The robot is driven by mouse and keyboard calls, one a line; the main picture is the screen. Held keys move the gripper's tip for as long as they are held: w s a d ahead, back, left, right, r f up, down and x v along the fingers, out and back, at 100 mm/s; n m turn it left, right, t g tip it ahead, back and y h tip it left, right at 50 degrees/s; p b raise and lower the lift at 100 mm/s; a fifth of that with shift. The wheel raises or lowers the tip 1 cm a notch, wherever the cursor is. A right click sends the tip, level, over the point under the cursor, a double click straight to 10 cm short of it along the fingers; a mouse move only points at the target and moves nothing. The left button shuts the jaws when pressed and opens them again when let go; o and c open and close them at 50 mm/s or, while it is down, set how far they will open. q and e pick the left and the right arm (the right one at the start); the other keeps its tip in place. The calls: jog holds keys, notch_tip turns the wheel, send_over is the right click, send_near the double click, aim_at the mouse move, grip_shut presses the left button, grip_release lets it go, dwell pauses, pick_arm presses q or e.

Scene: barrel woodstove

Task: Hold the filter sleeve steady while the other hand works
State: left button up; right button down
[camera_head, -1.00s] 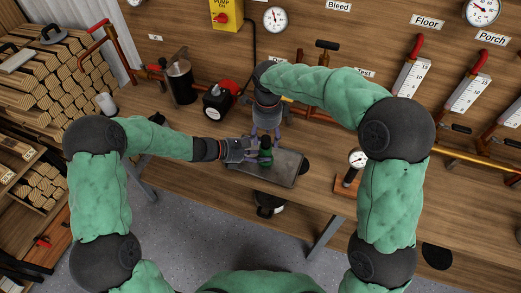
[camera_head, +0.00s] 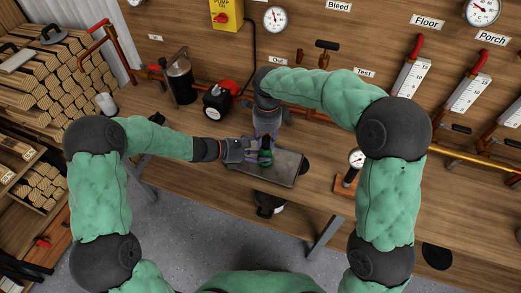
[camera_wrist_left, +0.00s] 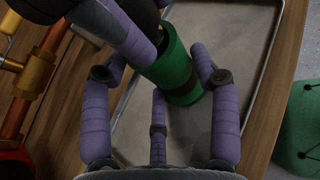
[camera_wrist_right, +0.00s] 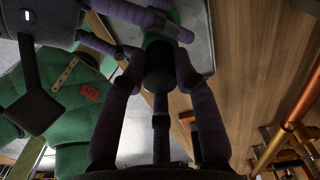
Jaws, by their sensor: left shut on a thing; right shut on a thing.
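The green filter sleeve (camera_head: 266,158) stands over the grey tray (camera_head: 286,168) on the bench. In the left wrist view the sleeve (camera_wrist_left: 181,72) is a green cylinder, with its lower end over the tray. My left gripper (camera_head: 256,150) is shut around it from the left side. My right gripper (camera_head: 266,134) comes down from above and is shut on a dark cylindrical piece at the sleeve's top. In the right wrist view this dark piece (camera_wrist_right: 160,66) sits between the purple fingers, in line with the green sleeve. Whether the piece is seated in the sleeve is hidden.
A black pump with a red top (camera_head: 219,100) and a dark metal can (camera_head: 181,80) stand behind to the left. A gauge on a wooden base (camera_head: 355,160) stands to the right. Copper pipes run along the wall.

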jog(key=shift+r, duration=1.05)
dwell(0.9)
notch_tip(320, 180, up, 9)
jog(key=shift+s, duration=0.15)
dwell(2.1)
dwell(0.4)
jog(key=shift+r, duration=1.45)
pick_arm(q)
jog(key=o, duration=1.3)
jog(key=shift+c, duration=0.2)
jog(key=shift+a, duration=0.1)
